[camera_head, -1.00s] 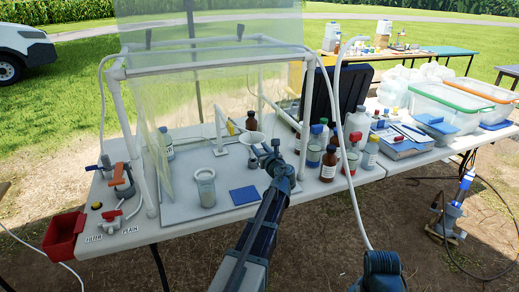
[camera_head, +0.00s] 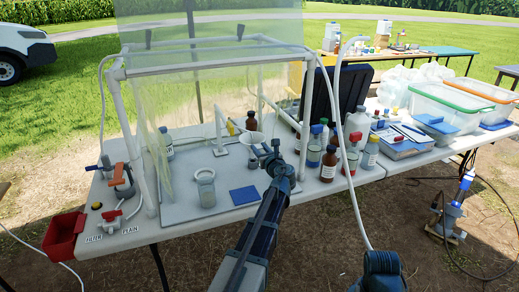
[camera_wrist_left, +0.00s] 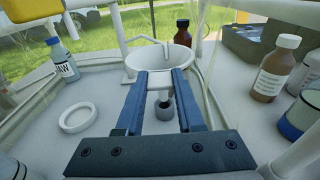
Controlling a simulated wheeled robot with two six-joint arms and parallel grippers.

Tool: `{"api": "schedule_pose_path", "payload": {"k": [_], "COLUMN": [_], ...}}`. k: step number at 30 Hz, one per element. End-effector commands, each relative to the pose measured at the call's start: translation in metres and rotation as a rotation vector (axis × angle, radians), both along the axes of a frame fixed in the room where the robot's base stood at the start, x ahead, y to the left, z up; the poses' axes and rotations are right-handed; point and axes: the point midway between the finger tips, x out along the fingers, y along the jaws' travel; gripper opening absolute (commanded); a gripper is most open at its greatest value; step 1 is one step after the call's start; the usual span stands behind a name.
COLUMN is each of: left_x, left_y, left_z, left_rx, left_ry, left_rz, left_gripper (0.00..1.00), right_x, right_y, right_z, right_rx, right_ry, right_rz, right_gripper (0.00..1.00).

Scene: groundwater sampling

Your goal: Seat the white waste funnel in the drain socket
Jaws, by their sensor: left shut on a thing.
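The white funnel (camera_head: 251,139) is upright inside the clear-walled frame. My left gripper (camera_head: 264,151) is shut on it from the near side. In the left wrist view the funnel's wide bowl (camera_wrist_left: 160,62) is at the far ends of the two fingers (camera_wrist_left: 161,76), and its narrow stem points down between them. A dark grey collar with a round opening (camera_wrist_left: 164,108) is below the stem. I take it for the drain socket. I cannot tell whether the stem tip is in the collar or above it.
A clear jar (camera_head: 206,190) and a blue pad (camera_head: 244,195) are left of my arm. A white ring (camera_wrist_left: 78,117) shows left of the fingers. Brown bottles (camera_head: 329,164) stand close on the right. White frame posts (camera_head: 139,140) and clear film bound the workspace.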

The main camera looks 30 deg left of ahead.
Motion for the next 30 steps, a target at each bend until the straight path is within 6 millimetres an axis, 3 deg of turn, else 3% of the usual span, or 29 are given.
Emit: {"api": "schedule_pose_path", "payload": {"k": [30], "left_x": [0.000], "left_y": [0.000], "left_z": [-0.021], "left_rx": [0.000], "left_ry": [0.000], "left_rz": [0.000], "left_gripper": [0.00], "right_x": [0.000], "right_y": [0.000], "right_z": [-0.021], "right_rx": [0.000], "right_ry": [0.000], "right_rz": [0.000], "right_gripper": [0.50]}}
